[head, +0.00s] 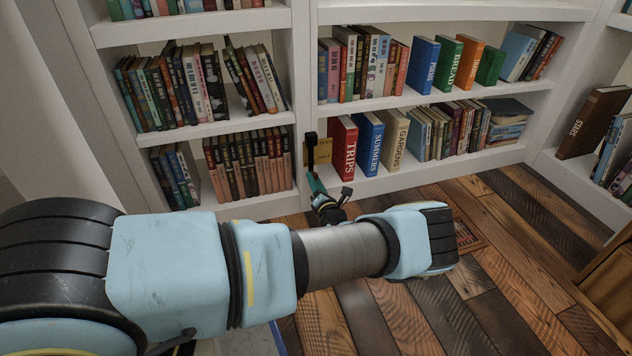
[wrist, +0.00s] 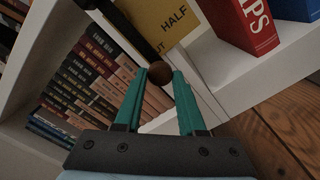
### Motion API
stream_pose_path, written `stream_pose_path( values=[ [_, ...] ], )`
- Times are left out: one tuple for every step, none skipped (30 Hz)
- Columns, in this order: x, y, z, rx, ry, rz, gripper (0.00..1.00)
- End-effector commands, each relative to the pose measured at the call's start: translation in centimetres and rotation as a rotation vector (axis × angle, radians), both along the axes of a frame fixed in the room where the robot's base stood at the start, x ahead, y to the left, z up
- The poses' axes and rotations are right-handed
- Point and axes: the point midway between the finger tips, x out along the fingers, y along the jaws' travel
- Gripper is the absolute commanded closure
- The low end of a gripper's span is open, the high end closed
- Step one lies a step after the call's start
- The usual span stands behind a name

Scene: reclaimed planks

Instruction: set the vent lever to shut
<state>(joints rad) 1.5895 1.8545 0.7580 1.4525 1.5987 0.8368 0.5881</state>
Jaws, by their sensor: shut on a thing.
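The vent lever (head: 311,152) is a dark arm on the front of the bookcase upright, hanging down from a black pivot in the head view. In the wrist view its dark shaft (wrist: 124,28) ends in a brown round knob (wrist: 160,73). Beside the shaft is a yellow label plate (wrist: 168,20), also in the head view (head: 324,153). It reads "HALF", with the letters "UT" near the knob; the rest is hidden. My gripper (wrist: 160,76) has its teal fingers closed around the knob. In the head view my gripper (head: 314,182) is at the lever's lower end.
Books stand close by on the shelves, with the red TRIPS book (head: 342,147) just right of the plate. The white upright (head: 304,60) is behind the lever. The plank floor (head: 500,215) is open at the right, with a floor grate (head: 466,236) beyond my arm.

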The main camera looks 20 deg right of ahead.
Motion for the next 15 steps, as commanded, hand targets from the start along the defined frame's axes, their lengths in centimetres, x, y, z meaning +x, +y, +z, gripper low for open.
stream_pose_path(
  values=[
    [-0.04,0.18,-0.11,0.004,0.000,0.002,1.00],
    [-0.04,0.18,-0.11,0.004,0.000,0.002,1.00],
    [-0.04,0.18,-0.12,0.004,0.000,0.002,1.00],
    [-0.04,0.19,-0.11,0.004,0.000,0.002,1.00],
    [-0.04,0.20,-0.12,0.004,0.001,0.003,1.00],
    [-0.04,0.20,-0.12,0.004,0.001,0.003,1.00],
    [-0.03,0.21,-0.12,0.004,0.001,0.003,0.57],
    [-0.04,0.21,-0.11,0.004,0.001,0.003,0.54],
    [-0.03,0.19,-0.10,0.003,0.000,0.002,0.50],
    [-0.02,0.18,-0.09,0.003,0.000,0.002,0.46],
    [-0.02,0.17,-0.08,0.003,0.000,0.002,0.43],
    [-0.02,0.15,-0.08,0.002,0.000,0.002,0.38],
    [-0.01,0.15,-0.07,0.002,0.000,0.002,0.35],
    [-0.01,0.13,-0.05,0.002,0.000,0.002,0.32],
    [-0.01,0.12,-0.05,0.002,0.000,0.001,0.31]
  ],
)
